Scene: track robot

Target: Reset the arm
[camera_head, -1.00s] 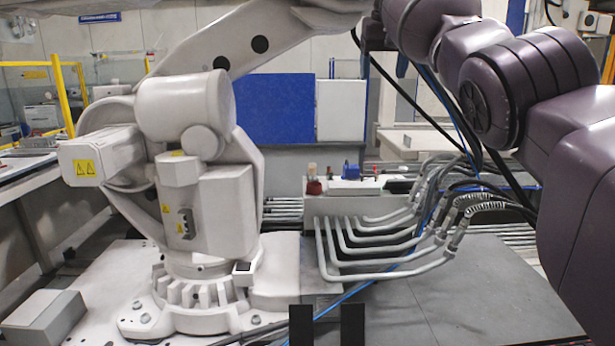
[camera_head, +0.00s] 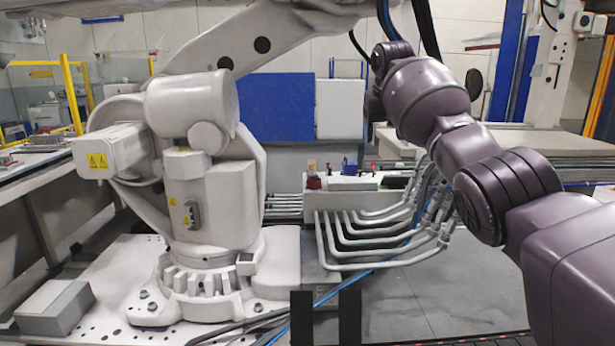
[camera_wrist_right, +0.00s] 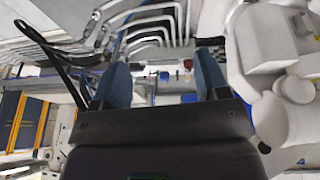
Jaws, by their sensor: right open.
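My right arm (camera_head: 505,190), purple and jointed, comes in from the right in the head view and reaches up to the upper middle. Its far end is beside the upper links of the large white robot arm, and the hand itself is not clear there. In the right wrist view my right gripper (camera_wrist_right: 160,66) shows two blue-grey fingers spread apart with nothing between them. The view there is upside down, with the white robot arm (camera_wrist_right: 265,45) at the right. My left gripper is in neither view.
The large white robot arm (camera_head: 205,190) stands bolted to a plate at the left. Grey pipes (camera_head: 375,262) bend out of a pale box (camera_head: 350,184) below my arm. A blue panel (camera_head: 265,107) is behind. Grey floor shows clear at the lower middle right.

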